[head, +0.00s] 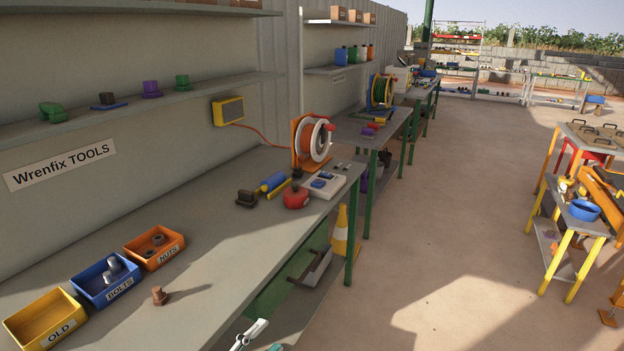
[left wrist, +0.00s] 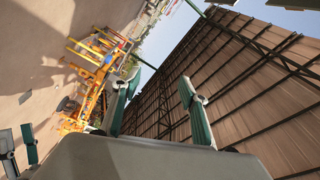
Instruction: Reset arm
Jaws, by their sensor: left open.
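My left gripper (head: 260,339) shows only in part at the bottom edge of the head view, in front of the bench. In the left wrist view the left gripper (left wrist: 158,88) has its two teal-lined fingers spread apart with nothing between them. It points away from the bench, toward a ribbed roof and sky. At the left edge of the left wrist view are grey and teal parts that look like my right gripper (left wrist: 22,148); its opening is unclear.
The bench (head: 215,265) carries a yellow OLD bin (head: 28,310), a blue BOLTS bin (head: 92,295), an orange NUTS bin (head: 174,253) and a loose brown bolt (head: 159,297). A yellow-legged table (head: 580,222) stands at right. Open floor (head: 440,240) lies between.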

